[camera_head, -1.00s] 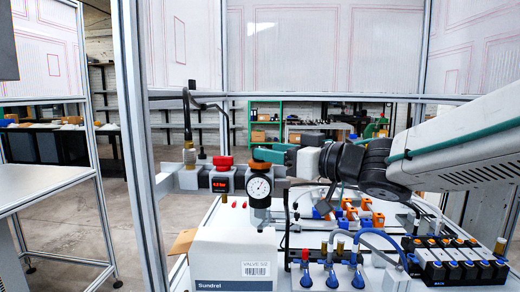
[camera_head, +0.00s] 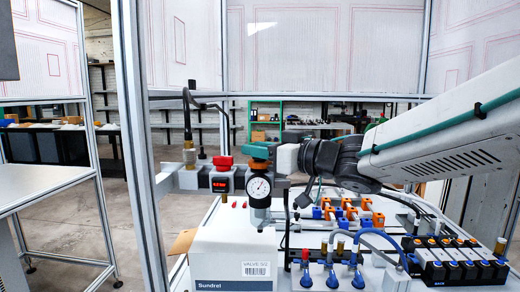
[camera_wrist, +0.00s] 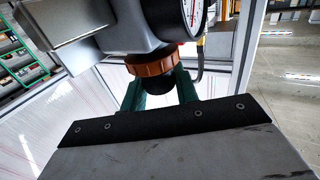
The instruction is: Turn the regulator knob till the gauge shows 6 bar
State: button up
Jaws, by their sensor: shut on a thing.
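The regulator knob shows an orange ring (camera_head: 258,164) in the head view, on top of the regulator. In the wrist view the orange ring (camera_wrist: 152,65) and dark knob end show between two green fingers. My gripper (camera_head: 262,151) is shut on the knob from above; its fingers also show in the wrist view (camera_wrist: 158,90). The round white gauge (camera_head: 258,187) faces the head camera, its needle too small to read surely. Part of the gauge (camera_wrist: 193,12) shows in the wrist view. A red digital display (camera_head: 220,184) is lit left of it, digits blurred.
A red knob (camera_head: 223,161) stands close left of my gripper. A white box labelled Sundrel (camera_head: 225,262) is below the gauge. Valves with blue tops and hoses (camera_head: 330,278) stand to the right, below my arm. A frame post (camera_head: 143,150) rises at left.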

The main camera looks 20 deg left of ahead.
jog(key=shift+n+g, duration=0.6)
jog(key=shift+g, duration=0.3)
jog(key=shift+r, duration=0.1)
jog(key=o, duration=0.9)
jog(key=shift+o, duration=0.2)
jog(key=shift+d, duration=0.1)
jog(key=s+d, duration=0.1)
jog(key=d, duration=0.6)
jog(key=shift+s+d, duration=0.25)
jog(key=shift+s, duration=0.05)
